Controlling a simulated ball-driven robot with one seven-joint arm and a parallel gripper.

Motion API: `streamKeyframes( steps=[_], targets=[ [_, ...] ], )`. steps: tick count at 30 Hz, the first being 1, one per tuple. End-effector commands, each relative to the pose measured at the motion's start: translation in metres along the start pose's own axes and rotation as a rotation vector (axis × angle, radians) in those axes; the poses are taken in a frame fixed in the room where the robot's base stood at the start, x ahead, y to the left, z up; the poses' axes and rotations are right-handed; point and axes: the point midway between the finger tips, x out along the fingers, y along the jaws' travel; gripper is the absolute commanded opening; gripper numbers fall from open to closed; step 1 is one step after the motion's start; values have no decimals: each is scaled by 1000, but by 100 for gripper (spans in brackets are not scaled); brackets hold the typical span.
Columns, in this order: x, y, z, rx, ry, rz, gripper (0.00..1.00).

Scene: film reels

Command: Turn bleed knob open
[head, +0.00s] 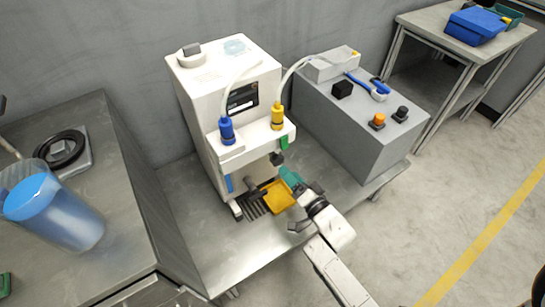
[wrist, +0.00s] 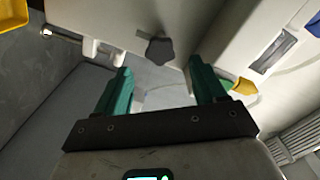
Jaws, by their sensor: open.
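The bleed knob is most likely the dark lobed knob (wrist: 160,50) on the underside edge of the white machine (wrist: 115,20). In the head view a dark knob (head: 277,158) shows low on the front of the white machine (head: 205,110), just above the gripper. My gripper (wrist: 160,68) has two green fingers spread apart, with nothing between them. In the wrist view the knob appears between and beyond the fingertips, apart from them. In the head view my gripper (head: 291,178) is beside the yellow tray, partly hidden by my arm.
The yellow tray (head: 278,196) sits below the machine's front. Blue (head: 226,130) and yellow (head: 277,118) fittings carry hoses above. A grey cabinet (head: 345,125) with knobs stands at right. A bench with a blue jug (head: 60,215) is at left. Floor at right is clear.

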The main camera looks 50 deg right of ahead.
Motion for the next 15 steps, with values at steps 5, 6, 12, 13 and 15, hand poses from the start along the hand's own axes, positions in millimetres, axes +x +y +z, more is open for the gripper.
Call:
streamKeyframes(
  steps=[5, 6, 12, 13, 15],
  targets=[
    [32, 0, -1, -1, 3, -2, 70],
    [40, 0, 0, -2, 2, -1, 70],
    [73, 0, -1, -3, 1, -1, 70],
    [77, 0, 0, -3, 1, -1, 70],
    [85, 0, 0, -2, 0, 0, 70]
  ],
)
